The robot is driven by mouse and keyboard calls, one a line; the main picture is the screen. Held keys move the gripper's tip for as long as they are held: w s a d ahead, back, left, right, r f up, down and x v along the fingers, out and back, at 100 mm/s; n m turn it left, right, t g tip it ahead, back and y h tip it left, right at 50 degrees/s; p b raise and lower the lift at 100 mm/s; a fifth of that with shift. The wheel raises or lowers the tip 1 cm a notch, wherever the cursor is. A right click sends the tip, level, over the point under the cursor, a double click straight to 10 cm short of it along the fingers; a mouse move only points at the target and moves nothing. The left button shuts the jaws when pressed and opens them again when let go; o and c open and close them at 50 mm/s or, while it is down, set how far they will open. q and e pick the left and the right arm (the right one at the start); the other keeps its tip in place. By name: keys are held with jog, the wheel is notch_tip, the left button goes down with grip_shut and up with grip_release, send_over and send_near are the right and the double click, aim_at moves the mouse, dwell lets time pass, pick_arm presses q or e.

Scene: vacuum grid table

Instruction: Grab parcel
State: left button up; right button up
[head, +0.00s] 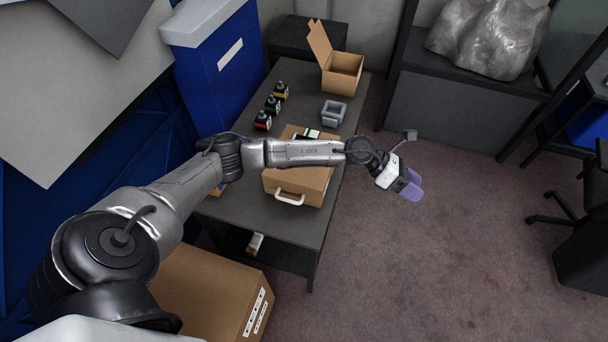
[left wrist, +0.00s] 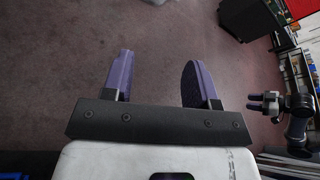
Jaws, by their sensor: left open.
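A closed brown cardboard parcel with a white handle (head: 302,187) lies on the grey table, partly hidden behind my left forearm. An open cardboard box (head: 342,76) stands at the table's far end, its flap up. My left gripper (head: 411,190) is out beyond the table's right edge, over the carpet, apart from the parcel. Its purple fingers (left wrist: 158,78) are spread in the left wrist view, with nothing between them. My right gripper (left wrist: 262,103) shows small at the right of that view; its finger gap is too small to judge.
The table (head: 312,228) also holds several small dark bottles (head: 272,104) and a grey container (head: 333,112). Carpet to the right is clear up to a black chair (head: 580,235).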

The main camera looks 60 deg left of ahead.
pick_arm(q)
jog(key=w+a+f+m+g+y+b, duration=0.1)
jog(key=a+f+m+g+y+b, duration=0.3)
jog(key=a, duration=0.9)
jog(key=s+a+r+n+g+y+b, duration=0.15)
jog(key=s+a+y, duration=0.25)
jog(key=a, duration=0.9)
jog(key=s+a+m+g+y+b, duration=0.1)
jog(key=s+a+g+y+b, duration=0.2)
jog(key=a, duration=0.9)
jog(key=shift+n+t+y, duration=0.25)
jog(key=shift+t+y, duration=0.2)
jog(key=shift+y, duration=0.15)
jog(key=f, duration=0.5)
jog(key=a+f+b, duration=0.1)
jog(key=f, duration=0.1)
jog(key=shift+s+f, duration=0.2)
jog(key=shift+s, duration=0.2)
jog(key=shift+f, duration=0.95)
notch_tip(320, 180, down, 4)
jog(key=shift+s+d+f+b, duration=0.1)
jog(key=shift+s+f+b, duration=0.1)
jog(key=shift+b, duration=0.2)
jog(key=c, duration=0.4)
grip_shut()
pick_arm(e)
notch_tip(320, 180, down, 12)
